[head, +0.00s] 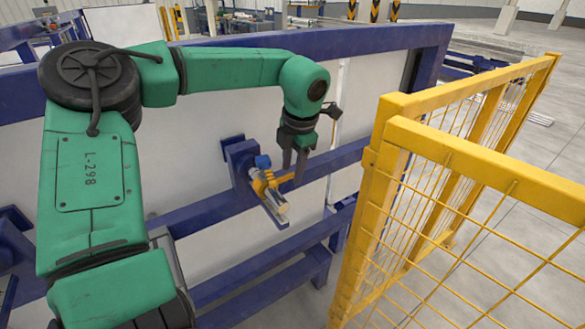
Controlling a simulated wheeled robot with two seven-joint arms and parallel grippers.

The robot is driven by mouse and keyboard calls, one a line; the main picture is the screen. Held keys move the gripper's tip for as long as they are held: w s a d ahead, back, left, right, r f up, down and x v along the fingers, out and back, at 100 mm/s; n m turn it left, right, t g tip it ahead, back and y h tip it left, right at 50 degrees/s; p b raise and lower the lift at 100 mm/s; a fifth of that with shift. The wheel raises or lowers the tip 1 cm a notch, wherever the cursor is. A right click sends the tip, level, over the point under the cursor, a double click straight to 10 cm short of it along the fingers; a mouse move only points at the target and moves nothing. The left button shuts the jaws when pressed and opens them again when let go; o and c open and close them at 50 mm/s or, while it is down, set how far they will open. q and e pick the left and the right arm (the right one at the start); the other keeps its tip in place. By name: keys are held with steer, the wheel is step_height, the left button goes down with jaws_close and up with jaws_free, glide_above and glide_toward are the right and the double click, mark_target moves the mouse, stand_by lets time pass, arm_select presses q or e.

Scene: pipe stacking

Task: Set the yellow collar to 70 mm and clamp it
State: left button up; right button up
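The yellow collar (259,184) sits around a short pale rod (275,207) that sticks out toward the lower right from a blue mount on the frame. A blue part (262,161) sits just above the collar. A yellow lever-like piece (284,179) reaches from the collar to the right. My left gripper (294,174) points down at the right of the collar, its two dark fingers apart and close to this piece. I cannot tell whether they hold it. Any scale marks on the rod are too small to read. My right gripper is not in view.
A blue frame (375,40) with pale panels stands behind the collar, with a blue rail (215,207) running across it. A yellow mesh fence (465,165) stands close on the right. Grey floor shows beyond the fence.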

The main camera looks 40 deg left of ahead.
arm_select(q)
step_height(320, 180, up, 14)
steer(key=d+b, duration=0.1)
steer(key=d, duration=0.1)
steer(key=shift+s+d, duration=0.35)
steer(key=shift+s, duration=0.1)
